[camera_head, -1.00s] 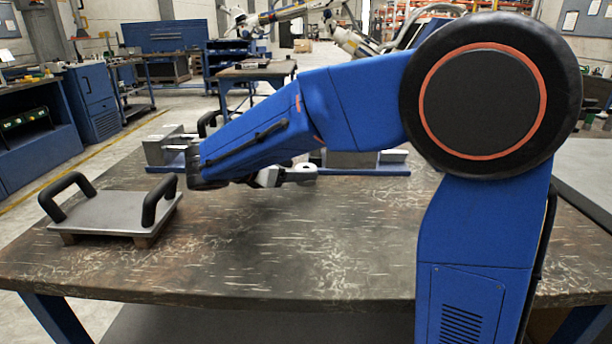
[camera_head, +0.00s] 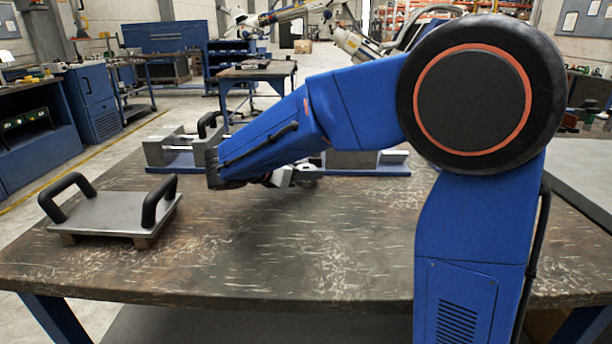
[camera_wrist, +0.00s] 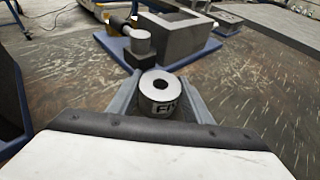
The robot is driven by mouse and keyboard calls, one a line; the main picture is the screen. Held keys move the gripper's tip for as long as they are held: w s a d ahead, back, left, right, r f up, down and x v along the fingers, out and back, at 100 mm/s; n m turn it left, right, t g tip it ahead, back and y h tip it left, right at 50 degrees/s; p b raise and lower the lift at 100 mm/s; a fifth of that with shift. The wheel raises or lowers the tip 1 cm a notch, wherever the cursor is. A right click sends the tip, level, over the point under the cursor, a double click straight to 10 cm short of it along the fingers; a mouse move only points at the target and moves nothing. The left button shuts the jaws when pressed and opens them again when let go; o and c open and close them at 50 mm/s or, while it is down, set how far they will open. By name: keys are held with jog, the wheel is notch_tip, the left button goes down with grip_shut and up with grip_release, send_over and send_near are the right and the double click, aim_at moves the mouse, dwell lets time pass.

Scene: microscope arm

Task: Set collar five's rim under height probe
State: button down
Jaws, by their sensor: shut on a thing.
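In the wrist view, collar five (camera_wrist: 162,86) is a short pale metal cylinder with a dark centre hole and dark lettering, partly readable as "FIV", on its side. My gripper (camera_wrist: 163,98) is shut on it, with a grey finger on each side; its rim faces up. In the head view my gripper is mostly hidden behind my blue forearm, and I cannot make out the collar there. A round pale metal post with a dark block (camera_wrist: 140,45) stands beyond the collar in the wrist view. I cannot tell for sure which part is the height probe.
The fixture also shows at the back of the worn table (camera_head: 250,260). A metal plate with black handles (camera_head: 110,212) lies at left. The table's front middle is clear.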

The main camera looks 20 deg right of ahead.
jog(key=shift+r, duration=0.15)
notch_tip(320, 180, up, 10)
dwell(0.6)
